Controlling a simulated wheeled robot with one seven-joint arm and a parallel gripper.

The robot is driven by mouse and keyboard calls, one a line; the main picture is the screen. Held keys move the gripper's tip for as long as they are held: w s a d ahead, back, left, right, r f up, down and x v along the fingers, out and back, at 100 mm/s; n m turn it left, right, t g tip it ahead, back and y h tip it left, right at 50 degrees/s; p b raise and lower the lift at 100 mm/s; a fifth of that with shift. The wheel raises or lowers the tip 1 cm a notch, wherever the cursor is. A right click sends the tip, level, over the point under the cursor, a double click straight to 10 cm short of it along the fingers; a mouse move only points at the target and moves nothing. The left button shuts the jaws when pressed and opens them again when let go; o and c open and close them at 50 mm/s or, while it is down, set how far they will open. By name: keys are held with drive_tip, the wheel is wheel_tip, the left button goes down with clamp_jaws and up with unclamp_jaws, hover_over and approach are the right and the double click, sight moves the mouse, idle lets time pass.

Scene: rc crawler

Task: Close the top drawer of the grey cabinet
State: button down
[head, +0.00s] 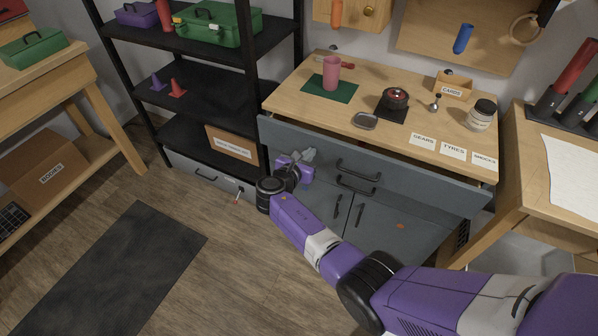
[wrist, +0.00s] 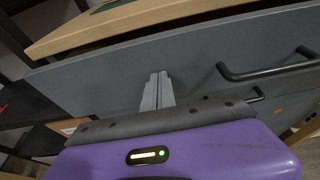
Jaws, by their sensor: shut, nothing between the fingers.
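The grey cabinet (head: 385,222) stands under a wooden worktop. Its top drawer (head: 420,180) is partly open: its front stands out from the worktop edge, with a dark gap behind it. The drawer's bar handle (head: 358,169) is near the middle of the front; it also shows at the right of the wrist view (wrist: 268,72). My gripper (head: 310,154) is in front of the left part of the drawer front, left of the handle. In the wrist view its fingers (wrist: 157,88) are together and empty, pointing at the grey front (wrist: 200,60). I cannot tell whether they touch it.
A black shelf rack (head: 155,110) stands close on the left. A wooden table (head: 545,160) is at right. Floor (head: 240,270) is open at front left.

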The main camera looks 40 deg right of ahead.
sight(314, 146)
drive_tip(key=d, duration=0.1)
drive_tip(key=w+d, duration=0.1)
drive_tip(key=d+b, duration=0.1)
drive_tip(key=d, duration=0.1)
drive_tip(key=shift+w+d, duration=0.1)
drive_tip(key=shift+w, duration=0.15)
drive_tip(key=shift+d+r, duration=0.1)
drive_tip(key=shift+d, duration=0.1)
drive_tip(key=shift+d+r, duration=0.15)
drive_tip(key=shift+a, duration=0.35)
drive_tip(key=f+p+v, duration=0.1)
drive_tip(key=p+v, duration=0.1)
drive_tip(key=v, duration=1.2)
drive_tip(key=shift+f, duration=0.25)
drive_tip(key=shift+a, duration=0.15)
